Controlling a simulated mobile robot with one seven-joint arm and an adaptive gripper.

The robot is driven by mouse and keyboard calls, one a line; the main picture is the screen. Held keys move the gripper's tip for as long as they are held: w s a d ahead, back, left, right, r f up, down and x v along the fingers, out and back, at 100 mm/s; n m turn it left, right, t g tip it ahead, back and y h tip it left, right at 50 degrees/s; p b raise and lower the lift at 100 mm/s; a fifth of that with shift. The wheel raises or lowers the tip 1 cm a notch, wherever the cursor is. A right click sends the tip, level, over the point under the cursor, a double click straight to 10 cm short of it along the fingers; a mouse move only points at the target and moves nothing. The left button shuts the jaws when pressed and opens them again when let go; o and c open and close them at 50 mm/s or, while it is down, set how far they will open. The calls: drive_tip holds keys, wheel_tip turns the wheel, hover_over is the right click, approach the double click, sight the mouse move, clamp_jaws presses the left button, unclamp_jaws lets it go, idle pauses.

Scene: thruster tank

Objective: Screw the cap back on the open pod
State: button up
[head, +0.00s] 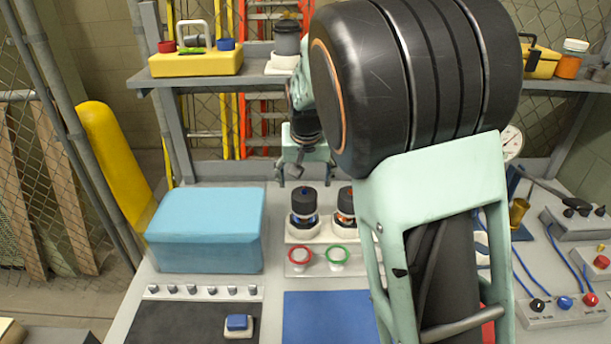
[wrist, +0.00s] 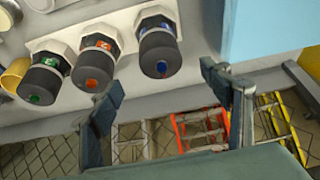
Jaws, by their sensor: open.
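Three pods with dark cylindrical tops stand in a row in white bases. In the wrist view they carry blue (wrist: 160,52), orange (wrist: 94,68) and green (wrist: 44,80) marks. The head view shows the blue-marked pod (head: 304,211) and part of the orange-marked one (head: 346,211); my arm hides the rest. I cannot tell which pod is open, and I cannot make out a separate loose cap. My gripper (head: 291,174) is open and empty, behind and above the blue-marked pod. In the wrist view its fingers (wrist: 162,76) are spread apart near that pod, not visibly touching it.
A blue box (head: 207,229) stands left of the pods. Red (head: 299,254) and green (head: 337,253) rings sit in front of them, before a blue mat (head: 325,317). A shelf (head: 205,77) with a yellow caddy (head: 196,63) runs behind. Cabled panels (head: 563,312) are at right.

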sight(304, 195)
drive_tip(key=x, duration=1)
drive_tip(key=shift+r, duration=0.1)
drive_tip(key=shift+c, duration=0.5)
drive_tip(key=c, duration=1.1)
drive_tip(key=shift+s+r+m+p, duration=0.1)
drive_tip(key=shift+m+p, duration=0.3)
drive_tip(key=shift+p, duration=0.4)
drive_tip(key=shift+m+h+p, duration=0.3)
drive_tip(key=shift+p, duration=0.1)
